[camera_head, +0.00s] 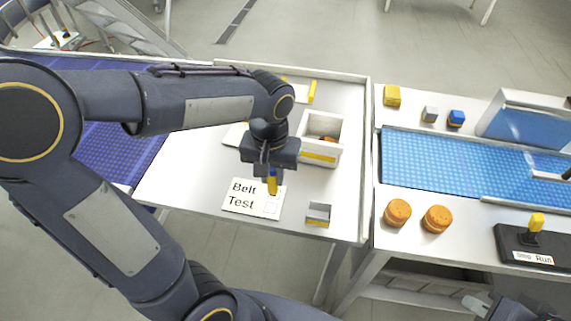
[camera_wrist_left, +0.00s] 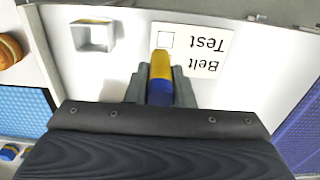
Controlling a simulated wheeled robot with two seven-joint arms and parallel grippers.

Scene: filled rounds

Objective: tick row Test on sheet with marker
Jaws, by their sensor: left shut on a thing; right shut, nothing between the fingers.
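The white sheet (camera_head: 240,205) lies on the left table, with rows printed Belt and Test and boxes at its right side. In the left wrist view the sheet (camera_wrist_left: 205,65) is upside down; the Test box is blank inside its outline, and the Belt box is hidden by the marker. My left gripper (camera_head: 268,178) is shut on the blue and yellow marker (camera_wrist_left: 160,72), whose yellow end points down over the sheet's box column. I cannot tell whether it touches. My right gripper (camera_head: 478,305) is shut and empty at the bottom right, partly out of view.
A small grey open holder (camera_head: 318,214) stands right of the sheet. A white bin (camera_head: 334,128) with an orange thing inside stands behind it. On the right table are orange rounds (camera_head: 397,212), a blue belt (camera_head: 430,162) and a switch box with a yellow lever (camera_head: 537,222).

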